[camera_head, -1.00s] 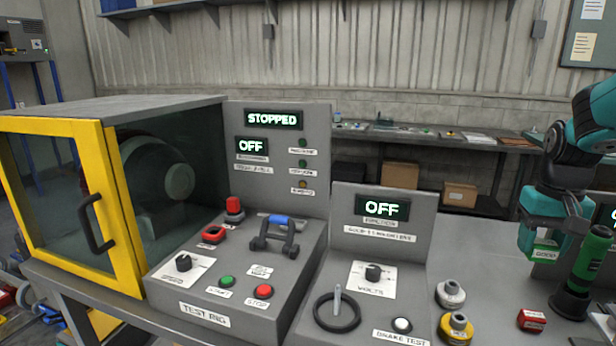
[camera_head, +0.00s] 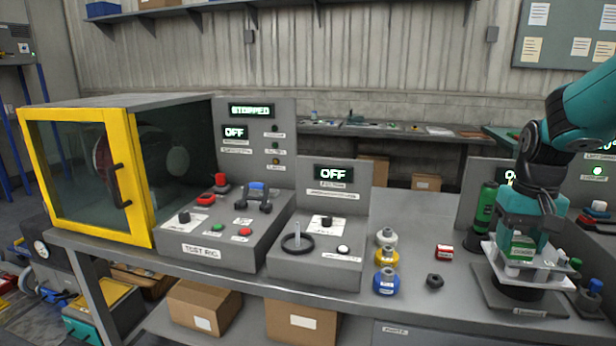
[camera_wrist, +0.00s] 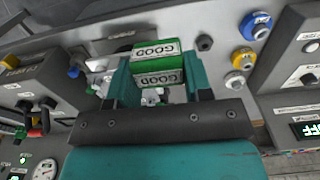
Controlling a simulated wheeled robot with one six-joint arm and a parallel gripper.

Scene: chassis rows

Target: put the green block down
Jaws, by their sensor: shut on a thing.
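The green block (camera_head: 521,247) has a white label reading GOOD. My gripper (camera_head: 522,240) is shut on it and points down at the right of the bench. The block also shows between the fingers in the wrist view (camera_wrist: 157,77), with GOOD on two labels. In the head view it is just over a white-topped fixture (camera_head: 545,275) on a dark grey base plate. I cannot tell whether the block touches the fixture, and the fixture's middle is partly hidden.
A green cylinder (camera_head: 485,208) stands close left of my gripper. Panels with small knobs stand at right. The bench between the nut and the fixture is clear.

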